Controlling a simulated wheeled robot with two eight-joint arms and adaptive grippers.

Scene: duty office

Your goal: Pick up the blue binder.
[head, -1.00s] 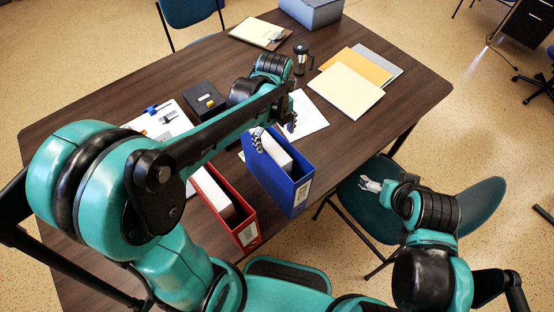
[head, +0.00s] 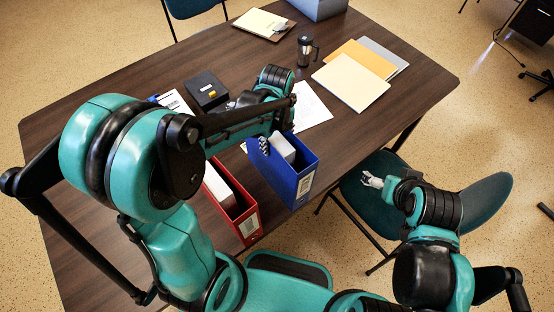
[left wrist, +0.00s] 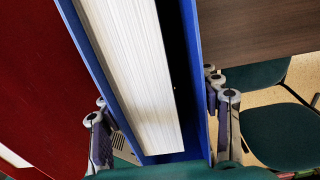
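The blue binder (head: 270,176) stands upright on the dark table near its front edge, with white paper inside. In the left wrist view the blue binder (left wrist: 192,62) fills the middle. My left gripper (head: 276,140) is over its top in the head view. In the left wrist view its fingers (left wrist: 163,125) stand on either side of the binder, with small gaps visible, so it looks open around it. Part of the far finger is hidden by the arm in the head view. My right gripper (head: 371,180) hangs over the chair, away from the binder; its fingers are too small to read.
A red binder (head: 246,224) stands close left of the blue one. A green chair (head: 465,210) is at the right front.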

